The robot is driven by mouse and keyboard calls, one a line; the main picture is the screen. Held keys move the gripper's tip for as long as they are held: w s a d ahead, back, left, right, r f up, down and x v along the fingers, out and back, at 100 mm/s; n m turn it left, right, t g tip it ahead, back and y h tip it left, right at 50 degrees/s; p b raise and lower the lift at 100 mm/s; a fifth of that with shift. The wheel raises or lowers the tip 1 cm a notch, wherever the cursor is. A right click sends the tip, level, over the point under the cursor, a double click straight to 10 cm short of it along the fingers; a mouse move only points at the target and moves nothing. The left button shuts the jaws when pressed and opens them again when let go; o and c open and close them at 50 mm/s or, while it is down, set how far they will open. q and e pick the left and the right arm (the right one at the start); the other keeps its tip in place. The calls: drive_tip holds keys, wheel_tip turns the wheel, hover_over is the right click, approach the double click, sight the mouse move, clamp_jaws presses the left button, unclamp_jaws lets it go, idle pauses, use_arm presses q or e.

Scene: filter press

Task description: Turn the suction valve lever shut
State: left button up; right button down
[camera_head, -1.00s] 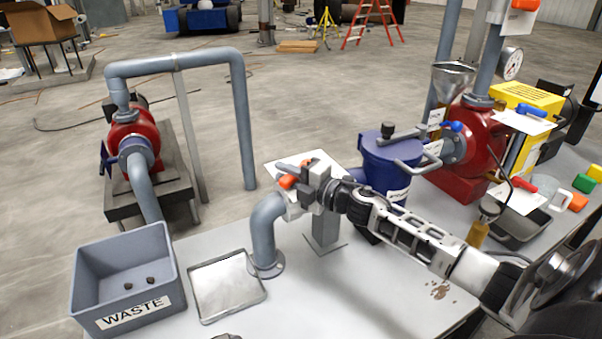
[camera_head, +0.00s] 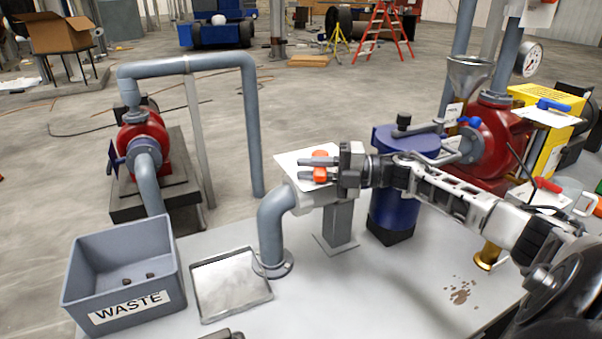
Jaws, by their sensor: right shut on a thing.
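The orange lever (camera_head: 320,174) sits on top of the pale valve body at the end of the grey elbow pipe (camera_head: 272,232), in front of a white card (camera_head: 292,158). My right gripper (camera_head: 312,169) reaches in from the right with its two fingers pointing left, one on each side of the lever. It is shut on the lever, whose middle is partly hidden by the fingers. The valve stands over a grey post (camera_head: 338,224) on the bench.
A grey waste bin (camera_head: 125,306) and a shallow metal tray (camera_head: 232,287) stand left of the pipe. A blue vessel (camera_head: 390,212) stands close behind my right wrist. A red pump (camera_head: 495,145) is at the right. Bare bench lies in front of the post.

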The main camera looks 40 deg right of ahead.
idle(0.3)
drive_tip(key=c, duration=1.3)
unclamp_jaws()
